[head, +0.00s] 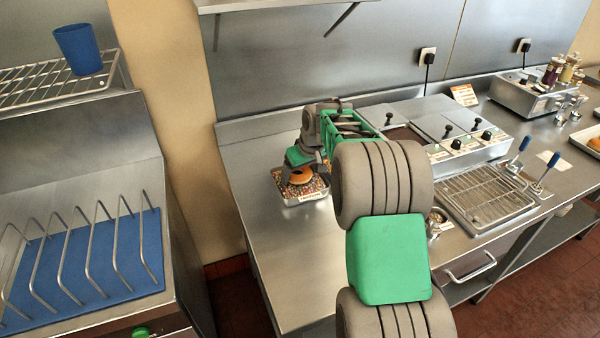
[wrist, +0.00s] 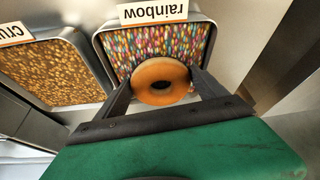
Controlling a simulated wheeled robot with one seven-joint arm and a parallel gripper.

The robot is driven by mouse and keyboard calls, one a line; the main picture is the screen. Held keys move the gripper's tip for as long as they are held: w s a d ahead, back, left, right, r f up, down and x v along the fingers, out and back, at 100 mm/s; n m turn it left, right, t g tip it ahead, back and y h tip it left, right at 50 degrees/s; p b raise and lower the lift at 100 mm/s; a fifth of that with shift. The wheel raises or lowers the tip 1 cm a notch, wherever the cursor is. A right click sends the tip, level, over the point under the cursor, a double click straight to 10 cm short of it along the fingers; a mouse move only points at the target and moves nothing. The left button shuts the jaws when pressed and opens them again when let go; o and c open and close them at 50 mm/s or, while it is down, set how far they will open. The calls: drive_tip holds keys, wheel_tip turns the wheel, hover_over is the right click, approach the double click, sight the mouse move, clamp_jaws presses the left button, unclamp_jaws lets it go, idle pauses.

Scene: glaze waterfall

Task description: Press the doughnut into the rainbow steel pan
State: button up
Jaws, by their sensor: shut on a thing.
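The doughnut (wrist: 160,71) is golden-brown with a hole, and my gripper (wrist: 160,86) is shut on it by its sides. The rainbow steel pan (wrist: 209,42) holds colourful sprinkles and bears a "rainbow" label at its edge. In the wrist view the doughnut lies over the sprinkles at the pan's near side; I cannot tell whether it touches them. In the head view the doughnut (head: 299,176) is at the pan (head: 312,200) on the left part of the steel counter, with my gripper (head: 299,166) above it. The doughnut's underside is hidden.
A second pan (wrist: 50,72) with brown crumbs and a partly seen label stands beside the rainbow pan. A wire rack (head: 485,200) and fryer-like units lie to the right. A blue cup (head: 78,48) stands on a shelf at left. Bare counter (head: 270,250) lies in front.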

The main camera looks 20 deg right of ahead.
wheel_tip(320, 180, up, 8)
drive_tip(key=p, duration=0.4)
idle(0.8)
